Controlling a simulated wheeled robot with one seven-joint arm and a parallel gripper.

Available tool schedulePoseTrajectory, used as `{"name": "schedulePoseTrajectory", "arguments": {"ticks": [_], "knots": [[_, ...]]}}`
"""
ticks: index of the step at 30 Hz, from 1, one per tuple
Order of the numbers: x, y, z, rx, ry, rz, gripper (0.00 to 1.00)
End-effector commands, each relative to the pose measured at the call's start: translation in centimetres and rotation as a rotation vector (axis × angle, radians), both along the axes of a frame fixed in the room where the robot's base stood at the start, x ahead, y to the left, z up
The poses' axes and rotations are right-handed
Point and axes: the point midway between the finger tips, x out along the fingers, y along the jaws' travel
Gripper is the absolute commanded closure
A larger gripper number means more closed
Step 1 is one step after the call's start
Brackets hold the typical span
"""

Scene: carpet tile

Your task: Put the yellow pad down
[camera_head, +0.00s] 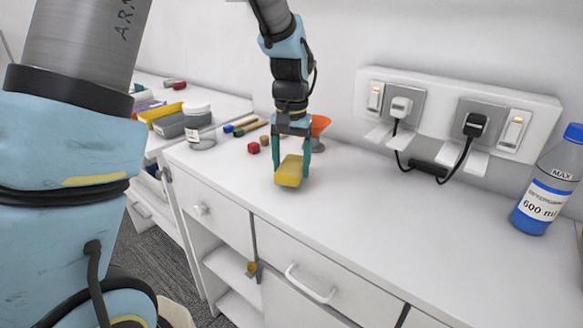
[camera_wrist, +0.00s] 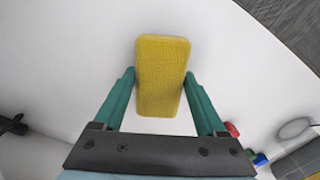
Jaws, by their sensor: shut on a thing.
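The yellow pad (camera_head: 289,171) is a small block held between the fingers of my gripper (camera_head: 292,163), over the white counter in the head view. In the wrist view the yellow pad (camera_wrist: 161,75) stands upright in the picture between the two green fingertips of my gripper (camera_wrist: 160,88). The gripper is shut on it. The pad is at or just above the counter top (camera_head: 380,235); I cannot tell whether its underside touches.
A blue-based bottle (camera_head: 547,185) stands at the right. Outlets with plugs and cables (camera_head: 455,120) are on the wall. The counter right of the pad is clear.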

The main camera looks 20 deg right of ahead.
Motion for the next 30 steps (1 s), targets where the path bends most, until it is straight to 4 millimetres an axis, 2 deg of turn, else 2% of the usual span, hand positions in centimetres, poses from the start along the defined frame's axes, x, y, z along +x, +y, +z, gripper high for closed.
{"name": "schedulePoseTrajectory", "arguments": {"ticks": [4,15,16,23,30], "knots": [[0.0,0.0,-1.5,0.001,0.002,0.000,0.89],[0.0,0.0,-2.1,0.000,0.000,0.000,0.89],[0.0,0.0,-2.1,-0.001,-0.001,0.000,0.25],[0.0,0.0,-2.0,-0.001,-0.001,0.000,0.00],[0.0,0.0,-1.9,-0.001,-0.001,0.000,0.00]]}}
